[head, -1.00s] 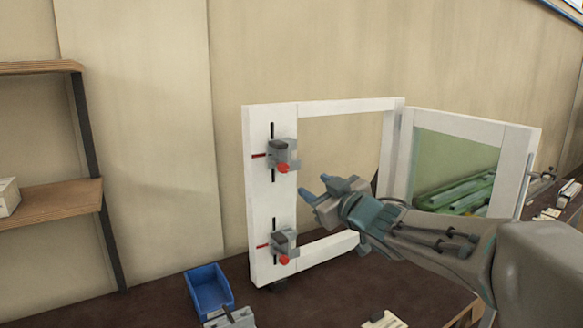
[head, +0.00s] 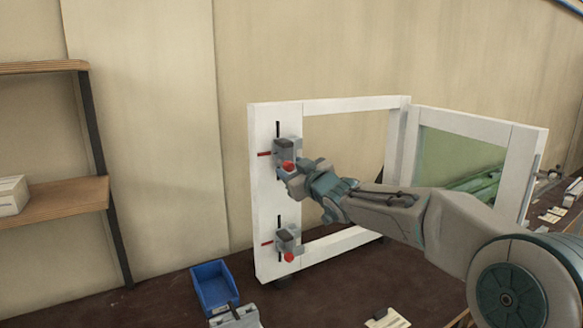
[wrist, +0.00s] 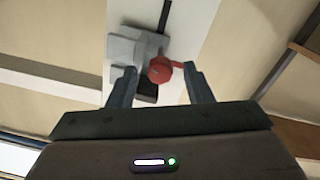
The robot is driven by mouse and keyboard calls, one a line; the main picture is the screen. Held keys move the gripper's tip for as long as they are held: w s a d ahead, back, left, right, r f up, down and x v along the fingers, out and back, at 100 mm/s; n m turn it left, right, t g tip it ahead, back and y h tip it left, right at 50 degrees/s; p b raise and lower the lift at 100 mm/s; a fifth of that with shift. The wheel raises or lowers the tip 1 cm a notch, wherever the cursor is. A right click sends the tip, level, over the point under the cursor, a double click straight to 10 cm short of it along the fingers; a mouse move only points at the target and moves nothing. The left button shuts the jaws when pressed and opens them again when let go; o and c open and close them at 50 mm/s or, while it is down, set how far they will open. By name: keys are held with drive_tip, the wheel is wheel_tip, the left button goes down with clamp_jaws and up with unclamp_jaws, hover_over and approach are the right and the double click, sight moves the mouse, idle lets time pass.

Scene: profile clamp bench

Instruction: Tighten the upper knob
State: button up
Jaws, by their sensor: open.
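The upper clamp (head: 284,150) is a grey block on the left post of the white frame (head: 264,200), beside a black slot. Its red upper knob (head: 288,167) faces my gripper (head: 292,178), which is at the clamp.
A blue bin (head: 212,287) and a grey metal piece (head: 236,317) are on the dark bench below. The white frame's second panel (head: 477,128) angles off to the right. A wooden shelf (head: 60,200) stands at left.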

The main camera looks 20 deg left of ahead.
drive_tip(key=shift+w+a, duration=0.2)
drive_tip(key=shift+a, duration=0.05)
drive_tip(key=c, duration=1)
